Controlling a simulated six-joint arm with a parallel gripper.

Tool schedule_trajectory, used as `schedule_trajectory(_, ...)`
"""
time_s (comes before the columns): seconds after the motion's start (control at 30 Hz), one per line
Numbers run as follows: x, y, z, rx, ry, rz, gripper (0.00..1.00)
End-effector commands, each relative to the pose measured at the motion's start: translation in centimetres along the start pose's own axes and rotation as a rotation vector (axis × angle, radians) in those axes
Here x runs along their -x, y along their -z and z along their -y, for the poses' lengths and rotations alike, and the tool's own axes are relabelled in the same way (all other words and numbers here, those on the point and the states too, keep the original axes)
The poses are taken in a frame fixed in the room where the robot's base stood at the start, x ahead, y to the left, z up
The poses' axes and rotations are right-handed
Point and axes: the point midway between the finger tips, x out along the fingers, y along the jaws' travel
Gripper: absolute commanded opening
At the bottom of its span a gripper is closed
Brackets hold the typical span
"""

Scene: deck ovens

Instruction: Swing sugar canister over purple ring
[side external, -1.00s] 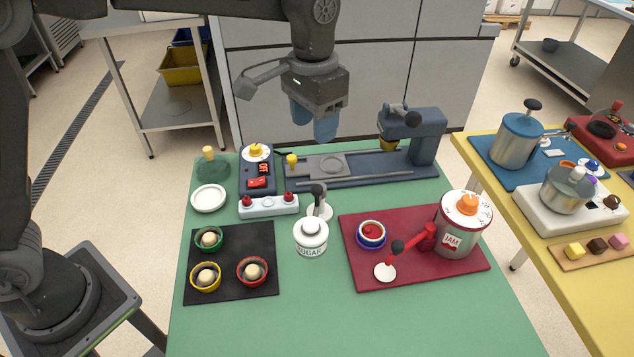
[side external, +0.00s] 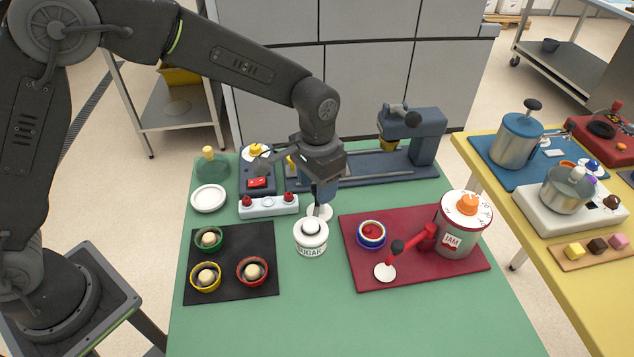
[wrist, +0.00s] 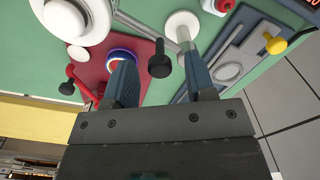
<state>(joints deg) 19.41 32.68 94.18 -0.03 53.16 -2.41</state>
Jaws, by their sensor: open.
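The red mat (side external: 350,278) also bears the jam canister (side external: 457,236) with a red swing arm. A black mat (side external: 230,293) with several small bowls lies left. A white strip with red buttons (side external: 268,206) and a blue machine (side external: 425,140) stand behind. The front table is clear.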

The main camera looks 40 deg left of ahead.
Motion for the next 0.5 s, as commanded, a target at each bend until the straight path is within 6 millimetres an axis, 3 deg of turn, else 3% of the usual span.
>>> schedule_trajectory(0.3,-0.3,-0.02,0.0,0.0,0.0,0.0,0.5)
schedule_trajectory(0.5,-0.28,-0.01,0.0,0.0,0.0,0.0,0.32)
